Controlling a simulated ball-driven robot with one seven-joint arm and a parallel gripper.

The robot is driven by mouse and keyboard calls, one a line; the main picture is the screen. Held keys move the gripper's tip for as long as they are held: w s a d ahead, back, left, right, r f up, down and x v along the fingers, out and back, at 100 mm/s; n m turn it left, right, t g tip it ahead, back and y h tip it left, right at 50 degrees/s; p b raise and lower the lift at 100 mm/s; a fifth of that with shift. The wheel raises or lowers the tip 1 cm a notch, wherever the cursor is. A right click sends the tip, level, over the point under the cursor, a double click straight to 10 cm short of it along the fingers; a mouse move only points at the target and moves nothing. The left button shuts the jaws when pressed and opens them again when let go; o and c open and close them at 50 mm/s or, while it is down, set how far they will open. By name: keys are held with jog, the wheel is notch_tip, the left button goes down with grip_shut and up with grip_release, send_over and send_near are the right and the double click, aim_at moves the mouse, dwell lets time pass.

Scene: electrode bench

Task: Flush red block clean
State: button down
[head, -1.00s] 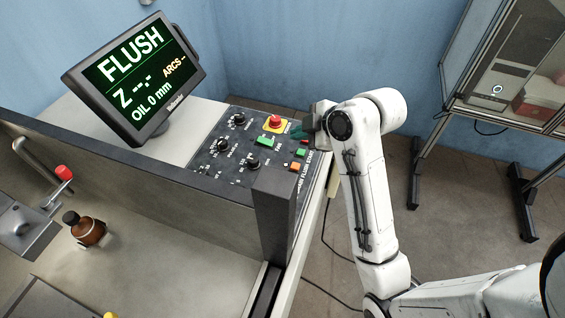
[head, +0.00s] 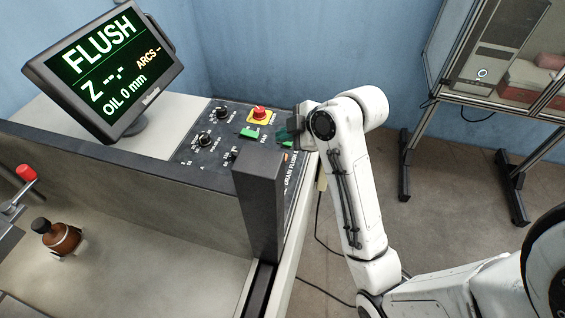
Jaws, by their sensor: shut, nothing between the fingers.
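The control panel (head: 188,148) on the bench carries dark knobs, a red mushroom button (head: 260,113) on a yellow plate and a green switch (head: 249,133). My gripper (head: 284,134) is shut, with teal fingertips, just right of these over the panel's right edge; I cannot tell whether it touches anything. A small green button (head: 288,144) shows just below the fingertips. The monitor (head: 105,67) reads FLUSH, Z --.-, ARCS -- and OIL 0 mm. No red block can be made out for certain.
A dark upright post (head: 261,205) hides the lower panel. A brown bottle (head: 60,238) with a black cap stands in the basin at left, near a red-topped fitting (head: 26,172). A glass-fronted cabinet (head: 505,85) stands at right. Floor between cabinet and bench is mostly clear.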

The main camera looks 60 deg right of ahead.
jog(key=shift+f+b, duration=1)
jog(key=shift+f, duration=1)
dwell(0.4)
jog(key=shift+f, duration=0.4)
jog(key=shift+f, duration=0.45)
dwell(0.8)
jog(key=shift+r, duration=0.15)
jog(key=shift+r+p, duration=0.75)
notch_tip(320, 180, up, 5)
jog(key=p, duration=0.5)
